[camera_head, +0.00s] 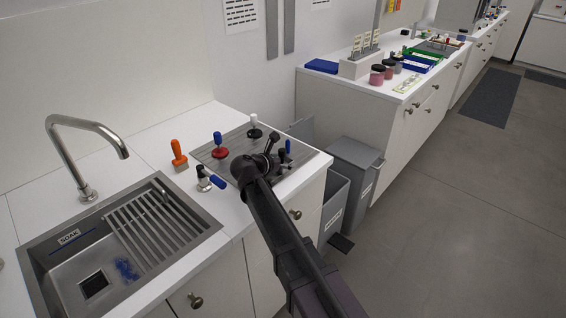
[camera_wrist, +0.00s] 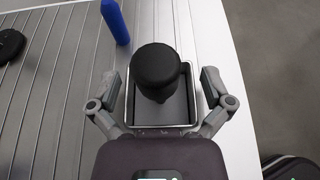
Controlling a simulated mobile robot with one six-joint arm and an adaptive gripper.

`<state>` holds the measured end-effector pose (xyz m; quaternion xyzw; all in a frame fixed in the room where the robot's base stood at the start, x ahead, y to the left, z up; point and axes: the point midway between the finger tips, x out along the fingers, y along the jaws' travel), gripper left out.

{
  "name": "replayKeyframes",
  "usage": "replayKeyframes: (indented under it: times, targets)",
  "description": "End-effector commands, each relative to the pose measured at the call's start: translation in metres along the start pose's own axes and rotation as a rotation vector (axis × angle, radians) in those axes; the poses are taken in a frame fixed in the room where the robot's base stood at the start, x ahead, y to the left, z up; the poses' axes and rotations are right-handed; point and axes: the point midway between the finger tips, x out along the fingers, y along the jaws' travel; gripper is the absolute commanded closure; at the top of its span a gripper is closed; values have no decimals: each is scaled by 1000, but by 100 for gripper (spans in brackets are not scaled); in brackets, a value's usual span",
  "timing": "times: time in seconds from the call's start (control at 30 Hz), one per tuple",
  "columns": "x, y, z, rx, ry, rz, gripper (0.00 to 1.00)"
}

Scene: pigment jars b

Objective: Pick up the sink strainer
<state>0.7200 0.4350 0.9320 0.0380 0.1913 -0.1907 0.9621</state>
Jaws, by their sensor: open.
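My gripper (camera_wrist: 160,84) is open, its two fingers apart on either side of a black round-topped knob (camera_wrist: 157,68). The knob stands up from a shallow rectangular metal-rimmed tray or basket (camera_wrist: 133,122); I cannot tell for certain that this is the sink strainer. The fingers do not visibly touch the knob. In the head view my gripper (camera_head: 282,160) is over the right front part of the ribbed steel drainboard, and my arm hides part of what is under it. The sink (camera_head: 60,268) at the left has a dark square drain (camera_head: 94,285).
A blue upright handle (camera_wrist: 115,22) stands close to the left finger. An orange-handled brush (camera_head: 179,155), a red-based tool (camera_head: 220,150) and a black-knobbed tool (camera_head: 254,130) stand nearby. The counter edge is close on the right, with grey bins (camera_head: 350,170) below.

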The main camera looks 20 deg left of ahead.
Motion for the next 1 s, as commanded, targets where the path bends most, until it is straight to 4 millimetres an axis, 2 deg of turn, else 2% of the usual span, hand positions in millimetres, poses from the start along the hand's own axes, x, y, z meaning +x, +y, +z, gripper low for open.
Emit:
replayKeyframes:
  times: [0.07, 0.3, 0.33, 0.73, 1.0]
  targets:
    - [0, 0, 0, 0, 0, 0, 0]
    - [0, 0, 0, 0, 0, 0, 71]
    - [0, 0, 0, 0, 0, 0, 78]
    - [0, 0, 2, 0, 0, -1, 78]
    - [-5, 0, 14, 0, 0, -1, 78]
